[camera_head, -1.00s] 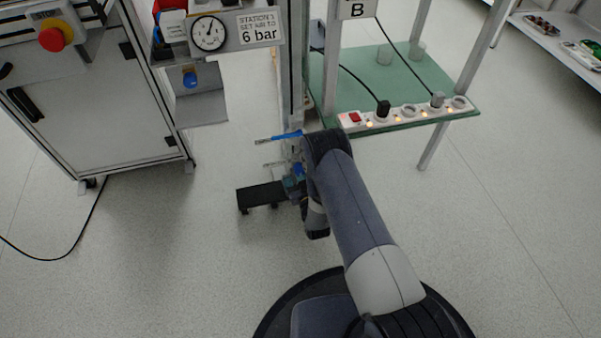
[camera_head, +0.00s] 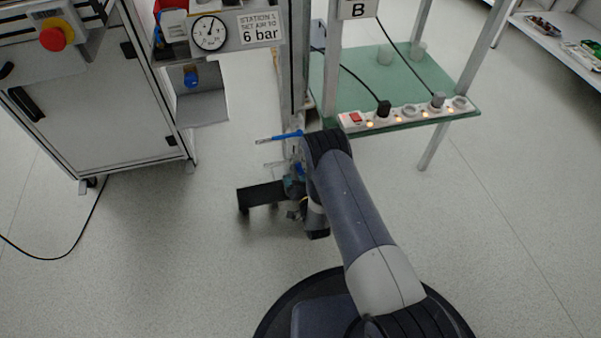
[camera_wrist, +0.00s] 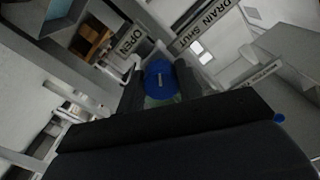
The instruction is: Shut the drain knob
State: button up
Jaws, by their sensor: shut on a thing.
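The blue drain knob (camera_wrist: 157,72) is round with a pale line across its face, which stands nearly upright in the wrist view. My gripper (camera_wrist: 160,86) has one dark finger on each side of the knob and is shut on it. An OPEN label (camera_wrist: 131,39) is up and left of the knob. A DRAIN SHUT label (camera_wrist: 205,22) is up and right of it. In the head view my arm reaches down beside the metal post, and the knob is mostly hidden by the wrist.
A blue-handled part (camera_head: 287,135) sticks out left from the post, just above my wrist. A green shelf (camera_head: 350,80) with a power strip (camera_head: 408,111) is close on the right. A gauge (camera_head: 209,33) and another blue knob (camera_head: 191,80) are up left.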

jog(key=shift+m, duration=1.1)
jog(key=o, duration=1)
